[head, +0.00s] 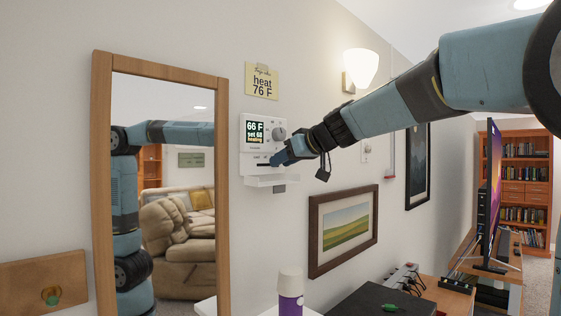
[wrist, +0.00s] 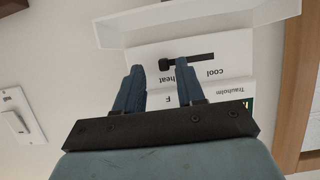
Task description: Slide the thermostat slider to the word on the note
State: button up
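The white thermostat (head: 256,161) is on the wall in the head view. Its screen reads 66 F, set 68 and a small third line. The yellow note (head: 262,82) above it reads "heat 76 F". My gripper (head: 272,160) is at the thermostat's lower front. In the wrist view the thermostat (wrist: 230,92) is upside down, with "heat" and "cool" printed on it. My gripper (wrist: 160,66) is open there, fingers apart around the "heat" side. Contact cannot be told.
A white ledge (head: 265,182) juts out just below the thermostat. A wood-framed mirror (head: 222,200) hangs to the left. A landscape picture (head: 343,230) hangs lower right. A purple bottle with a white cap (head: 290,293) stands below. A wall switch (wrist: 17,118) shows in the wrist view.

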jog(key=v, duration=1.3)
jog(key=shift+s+d, duration=0.15)
jog(key=shift+d, duration=0.1)
jog(key=shift+s+r, duration=0.1)
